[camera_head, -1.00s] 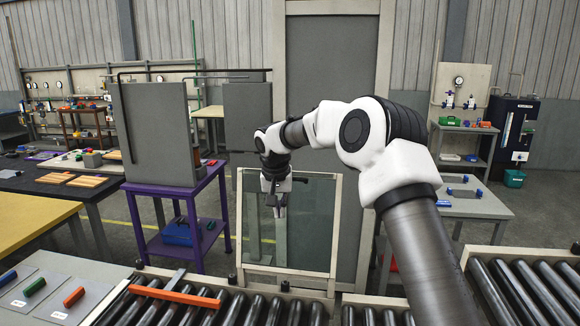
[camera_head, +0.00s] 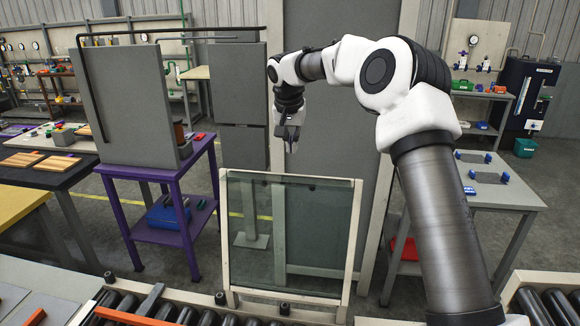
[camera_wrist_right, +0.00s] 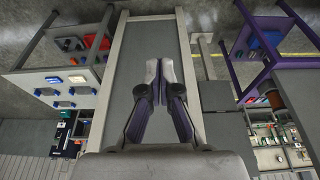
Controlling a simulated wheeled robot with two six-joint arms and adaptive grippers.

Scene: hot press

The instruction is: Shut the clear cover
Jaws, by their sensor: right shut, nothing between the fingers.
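The clear cover (camera_head: 244,232) is a see-through pane in a pale frame. It stands upright, leaning slightly, behind the roller conveyor in the head view. My right gripper (camera_head: 290,150) points down above the cover's top edge, apart from it in the picture; its exact depth relative to the pane is unclear. Its fingers are together and empty, and they also show in the right wrist view (camera_wrist_right: 160,70). My left gripper is out of view.
A tall grey panel (camera_head: 340,125) stands behind the cover. A purple table (camera_head: 160,175) with a grey upright box (camera_head: 125,105) is on the left. Rollers (camera_head: 545,305) run along the front. A grey table (camera_head: 500,195) is at right.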

